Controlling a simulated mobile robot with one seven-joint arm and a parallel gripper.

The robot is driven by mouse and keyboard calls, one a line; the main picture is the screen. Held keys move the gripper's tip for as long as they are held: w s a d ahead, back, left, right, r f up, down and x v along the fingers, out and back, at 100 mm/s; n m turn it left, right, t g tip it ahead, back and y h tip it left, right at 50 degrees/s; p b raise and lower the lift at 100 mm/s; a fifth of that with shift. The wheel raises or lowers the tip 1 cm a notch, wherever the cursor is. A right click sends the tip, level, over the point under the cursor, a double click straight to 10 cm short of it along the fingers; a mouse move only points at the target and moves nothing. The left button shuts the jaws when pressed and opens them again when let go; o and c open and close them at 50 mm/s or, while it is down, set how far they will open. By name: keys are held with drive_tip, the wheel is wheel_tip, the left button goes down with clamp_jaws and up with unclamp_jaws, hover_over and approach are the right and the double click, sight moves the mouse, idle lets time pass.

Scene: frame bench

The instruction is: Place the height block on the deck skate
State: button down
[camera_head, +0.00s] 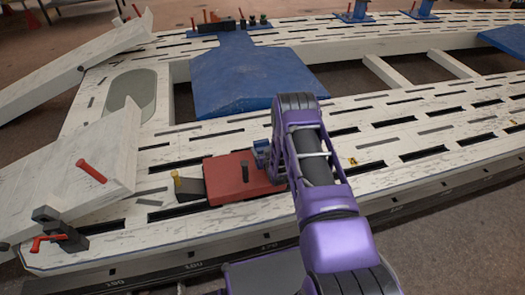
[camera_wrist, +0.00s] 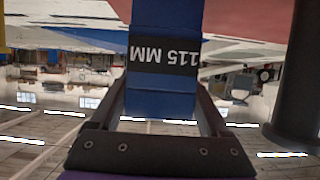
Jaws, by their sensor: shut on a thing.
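The height block is blue with a black band marked "115 MM"; it fills the middle of the wrist view (camera_wrist: 163,88) and its top shows in the head view (camera_head: 261,150). My gripper (camera_wrist: 163,100) is shut on it, with a dark finger on each side. In the head view my purple arm hides most of the gripper. The deck skate (camera_head: 228,180) looks to be the red plate on the white deck, with a dark upright post on it. The block stands at or over its right part; whether they touch I cannot tell.
A yellow-topped dark piece (camera_head: 188,187) stands at the skate's left end. A red-handled clamp (camera_head: 62,236) sits at the front left edge. White beams (camera_head: 75,180) lie at the left, and a large blue plate (camera_head: 250,80) lies behind.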

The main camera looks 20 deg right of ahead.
drive_tip(key=shift+w, duration=0.15)
unclamp_jaws()
drive_tip(key=shift+s+r, duration=0.2)
drive_tip(key=shift+s, duration=0.15)
drive_tip(key=p+v, duration=0.2)
drive_tip(key=v, duration=0.9)
drive_tip(key=shift+s, duration=0.3)
